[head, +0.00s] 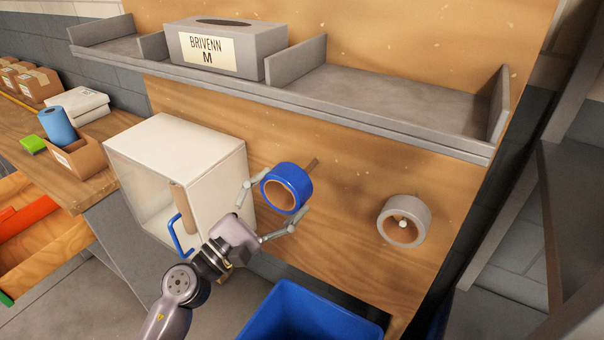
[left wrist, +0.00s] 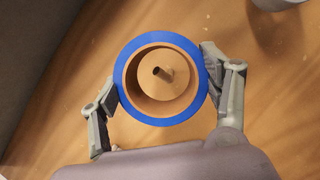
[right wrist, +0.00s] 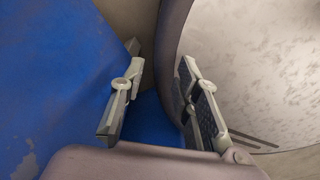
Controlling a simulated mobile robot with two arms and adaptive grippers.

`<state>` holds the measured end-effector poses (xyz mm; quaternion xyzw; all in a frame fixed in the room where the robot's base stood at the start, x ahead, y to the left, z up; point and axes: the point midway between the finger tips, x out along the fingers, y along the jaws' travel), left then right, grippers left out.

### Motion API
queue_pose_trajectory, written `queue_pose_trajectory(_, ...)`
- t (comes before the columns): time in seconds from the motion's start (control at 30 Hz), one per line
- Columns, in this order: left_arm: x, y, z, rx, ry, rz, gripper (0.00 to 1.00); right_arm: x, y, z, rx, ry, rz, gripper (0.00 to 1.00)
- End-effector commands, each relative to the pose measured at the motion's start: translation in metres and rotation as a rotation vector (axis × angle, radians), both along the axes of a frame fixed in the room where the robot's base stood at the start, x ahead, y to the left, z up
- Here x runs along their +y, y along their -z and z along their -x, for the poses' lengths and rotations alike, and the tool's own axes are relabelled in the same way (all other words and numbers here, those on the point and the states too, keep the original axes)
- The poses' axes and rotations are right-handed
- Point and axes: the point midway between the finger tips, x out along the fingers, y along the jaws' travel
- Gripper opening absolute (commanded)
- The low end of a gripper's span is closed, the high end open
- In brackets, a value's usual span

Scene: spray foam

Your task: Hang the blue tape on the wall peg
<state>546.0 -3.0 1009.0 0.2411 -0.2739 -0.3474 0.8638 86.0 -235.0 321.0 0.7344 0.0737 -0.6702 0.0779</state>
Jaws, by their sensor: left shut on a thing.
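My left gripper (head: 272,207) is shut on the blue tape (head: 287,185), one finger on each side of its outer rim. It holds the roll in front of the wooden wall board. I cannot tell whether the peg's tip is inside the hole. My right gripper (right wrist: 158,92) is open, with nothing seen between its fingers; it is outside the head view.
A grey tape roll (head: 423,220) hangs on another peg to the right. A shelf (head: 350,112) with a grey box (head: 225,50) runs above. A white open cabinet (head: 185,148) stands left of the tape, and a blue bin (head: 310,318) below.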

Motion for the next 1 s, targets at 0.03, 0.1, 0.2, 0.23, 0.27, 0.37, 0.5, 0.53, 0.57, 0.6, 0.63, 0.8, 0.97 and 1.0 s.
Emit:
queue_pose_trajectory(0.03, -0.001, 0.000, -0.002, -0.001, 0.000, 0.001, 0.37, 0.000, 0.001, 0.000, 0.000, 0.000, 0.000, 0.30)
queue_pose_trajectory(0.1, -0.003, 0.000, -0.004, -0.001, 0.000, 0.001, 0.37, 0.000, 0.002, 0.000, 0.000, 0.000, 0.000, 0.30)
queue_pose_trajectory(0.2, -0.005, -0.001, -0.007, -0.002, 0.000, 0.002, 0.37, 0.000, 0.003, 0.000, 0.000, 0.000, 0.000, 0.30)
queue_pose_trajectory(0.23, -0.006, -0.001, -0.008, -0.002, 0.000, 0.002, 0.37, 0.000, 0.003, 0.000, 0.000, 0.000, 0.000, 0.30)
queue_pose_trajectory(0.27, -0.007, -0.001, -0.009, -0.002, 0.000, 0.002, 0.37, 0.000, 0.003, 0.000, 0.000, 0.000, 0.000, 0.30)
queue_pose_trajectory(0.37, -0.009, -0.001, -0.013, -0.002, 0.001, 0.000, 0.37, 0.000, 0.004, 0.000, 0.000, 0.000, 0.000, 0.30)
queue_pose_trajectory(0.5, -0.013, 0.000, -0.017, -0.002, 0.001, 0.000, 0.37, 0.000, 0.006, 0.000, 0.000, 0.000, 0.000, 0.30)
queue_pose_trajectory(0.53, -0.013, 0.000, -0.018, -0.002, 0.001, 0.000, 0.37, 0.000, 0.006, 0.000, 0.000, 0.000, 0.000, 0.30)
queue_pose_trajectory(0.57, -0.014, 0.000, -0.019, -0.002, 0.001, 0.000, 0.37, 0.000, 0.007, 0.000, 0.000, 0.000, 0.000, 0.30)
queue_pose_trajectory(0.6, -0.015, 0.000, -0.020, -0.002, 0.001, 0.000, 0.37, 0.000, 0.007, 0.000, 0.000, 0.000, 0.000, 0.30)
queue_pose_trajectory(0.63, -0.016, 0.000, -0.021, -0.001, 0.000, 0.000, 0.37, 0.000, 0.008, 0.000, 0.000, 0.000, 0.000, 0.30)
queue_pose_trajectory(0.8, -0.020, 0.000, -0.027, -0.002, 0.000, 0.001, 0.37, 0.000, 0.010, 0.000, 0.000, 0.000, 0.000, 0.30)
queue_pose_trajectory(0.97, -0.023, 0.000, -0.032, -0.002, 0.000, 0.002, 0.37, 0.000, 0.012, 0.000, 0.000, 0.000, 0.000, 0.30)
queue_pose_trajectory(1.0, -0.025, 0.000, -0.033, -0.002, 0.000, 0.002, 0.37, 0.000, 0.012, 0.000, 0.000, 0.000, 0.000, 0.30)
